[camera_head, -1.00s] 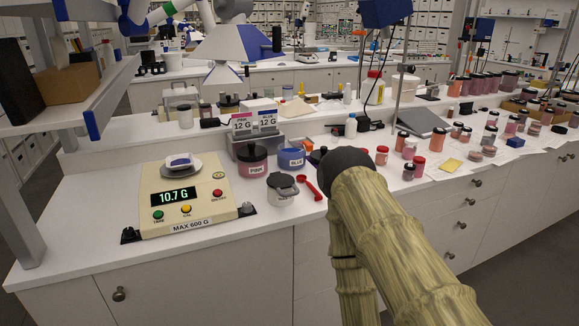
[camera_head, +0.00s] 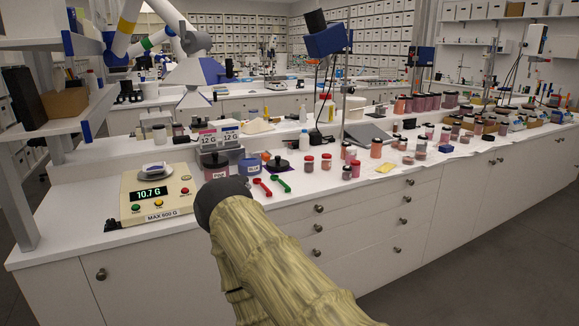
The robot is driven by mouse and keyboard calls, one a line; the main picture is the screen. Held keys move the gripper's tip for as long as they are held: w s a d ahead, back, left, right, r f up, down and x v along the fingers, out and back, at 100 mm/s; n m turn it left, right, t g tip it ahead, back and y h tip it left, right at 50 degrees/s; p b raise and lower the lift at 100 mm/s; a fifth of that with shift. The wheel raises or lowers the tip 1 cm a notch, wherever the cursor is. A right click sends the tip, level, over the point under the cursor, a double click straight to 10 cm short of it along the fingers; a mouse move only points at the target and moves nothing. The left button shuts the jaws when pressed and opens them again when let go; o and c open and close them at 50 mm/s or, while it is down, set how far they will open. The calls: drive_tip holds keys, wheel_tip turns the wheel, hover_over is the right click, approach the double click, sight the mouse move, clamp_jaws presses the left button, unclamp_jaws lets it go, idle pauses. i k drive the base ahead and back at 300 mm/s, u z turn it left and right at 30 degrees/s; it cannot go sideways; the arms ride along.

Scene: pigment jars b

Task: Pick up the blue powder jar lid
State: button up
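The blue powder jar (camera_head: 250,168) stands on the white counter, just beyond my arm, and looks uncovered. A black knobbed lid (camera_head: 279,164) lies on the counter to its right; I cannot tell for sure that it belongs to the blue jar. The pink jar (camera_head: 216,168) stands left of the blue jar with a dark top. My arm crosses the lower middle of the picture, and its dark round joint covers the counter in front of the jars. My gripper does not show; its fingers and anything in them are hidden or outside the picture.
A scale (camera_head: 157,195) reading 10.7 G is on the left. A red spoon (camera_head: 262,187) and a green spoon (camera_head: 281,183) lie right of my arm. Several small jars fill the counter's right side.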

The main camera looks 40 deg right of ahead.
sight(277, 164)
drive_tip(key=z, duration=0.6)
drive_tip(key=i, duration=0.6)
drive_tip(key=z, duration=0.65)
drive_tip(key=i, duration=0.7)
drive_tip(key=u, duration=0.15)
